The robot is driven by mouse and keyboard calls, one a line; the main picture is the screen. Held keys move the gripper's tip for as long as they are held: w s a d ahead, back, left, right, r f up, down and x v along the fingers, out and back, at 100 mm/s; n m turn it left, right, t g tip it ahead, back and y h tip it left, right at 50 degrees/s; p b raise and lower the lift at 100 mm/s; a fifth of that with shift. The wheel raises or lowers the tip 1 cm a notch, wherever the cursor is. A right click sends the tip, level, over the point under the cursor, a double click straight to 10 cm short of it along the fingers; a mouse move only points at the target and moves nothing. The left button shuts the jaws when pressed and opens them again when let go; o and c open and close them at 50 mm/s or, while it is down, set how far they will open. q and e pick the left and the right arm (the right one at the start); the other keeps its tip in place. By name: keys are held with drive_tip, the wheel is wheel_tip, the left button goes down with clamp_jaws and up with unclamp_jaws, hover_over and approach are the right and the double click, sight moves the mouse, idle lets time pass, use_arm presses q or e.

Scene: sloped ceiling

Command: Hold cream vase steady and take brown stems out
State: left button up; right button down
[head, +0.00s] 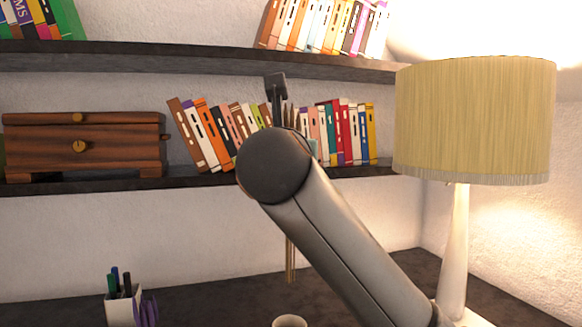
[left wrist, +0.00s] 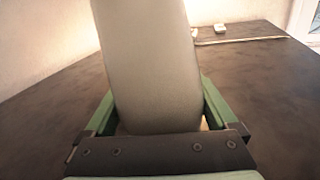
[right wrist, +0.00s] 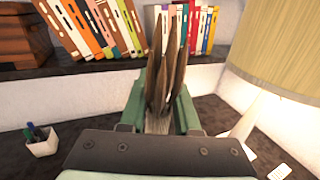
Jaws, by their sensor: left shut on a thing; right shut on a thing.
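The cream vase (left wrist: 145,60) fills the middle of the left wrist view, between the green fingers of my left gripper (left wrist: 155,105), which is shut on it. In the head view only the vase's round rim (head: 290,319) shows at the bottom edge. The brown stems (right wrist: 166,75) stand up between the fingers of my right gripper (right wrist: 160,115), which is shut on them. In the head view their thin lower ends (head: 290,262) hang below my right arm and appear above the vase rim, with a gap. My arm hides their middle. My left gripper is outside the head view.
A lamp with a yellow shade (head: 474,120) stands at right. A pen cup (head: 122,308) stands on the dark desk at left. Behind, a shelf (head: 220,181) holds a wooden box (head: 85,147) and several books (head: 205,135).

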use_arm(q)
drive_tip(key=o, duration=1.6)
drive_tip(key=shift+c, duration=0.2)
drive_tip(key=v, duration=1.2)
drive_tip(key=shift+s, duration=0.1)
